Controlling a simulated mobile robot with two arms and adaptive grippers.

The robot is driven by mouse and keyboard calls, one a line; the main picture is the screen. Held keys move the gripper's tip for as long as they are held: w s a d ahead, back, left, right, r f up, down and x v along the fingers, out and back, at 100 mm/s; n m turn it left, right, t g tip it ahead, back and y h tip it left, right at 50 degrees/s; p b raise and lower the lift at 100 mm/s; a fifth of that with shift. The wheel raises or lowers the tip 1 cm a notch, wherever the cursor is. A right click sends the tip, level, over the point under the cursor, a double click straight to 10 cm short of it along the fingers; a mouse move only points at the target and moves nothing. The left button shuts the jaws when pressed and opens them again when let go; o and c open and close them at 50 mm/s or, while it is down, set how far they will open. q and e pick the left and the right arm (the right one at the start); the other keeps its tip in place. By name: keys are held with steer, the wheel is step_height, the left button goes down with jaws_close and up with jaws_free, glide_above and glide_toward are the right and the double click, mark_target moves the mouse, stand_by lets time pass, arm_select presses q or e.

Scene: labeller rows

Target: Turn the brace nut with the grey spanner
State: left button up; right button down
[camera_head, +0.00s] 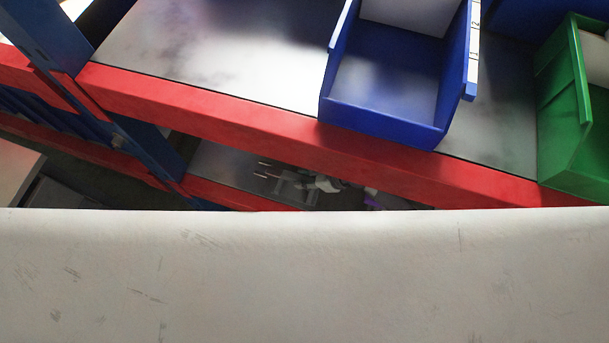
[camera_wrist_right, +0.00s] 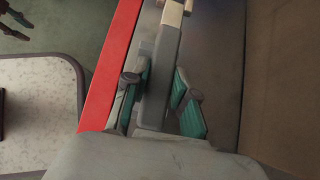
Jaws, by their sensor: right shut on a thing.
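In the right wrist view, my right gripper (camera_wrist_right: 158,95) has its teal-padded fingers on either side of a long grey bar, which looks like the grey spanner (camera_wrist_right: 162,68). The gripper is shut on it. The bar points up the picture, and a pale beige piece (camera_wrist_right: 172,13) shows at its far end. In the head view, a small round fastener (camera_head: 117,142) sits on the blue upright; I cannot tell whether it is the brace nut. Small pale and purple parts show in the gap under the red beam, too small to make out. My left gripper is not recognisable.
A red beam (camera_head: 250,130) edges the upper shelf, with a blue bin (camera_head: 385,117) and a green bin (camera_head: 566,150) on it. A lower shelf (camera_head: 225,165) shows beneath. A pale scuffed surface (camera_head: 300,280) fills the head view's foreground. The red beam (camera_wrist_right: 112,65) runs close beside my right gripper.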

steer(key=shift+f+b, duration=1.65)
steer(key=shift+f, duration=1)
steer(key=c, duration=0.9)
jaws_free()
steer(key=shift+o, duration=0.2)
steer(key=v, duration=1.2)
steer(key=shift+s, duration=0.1)
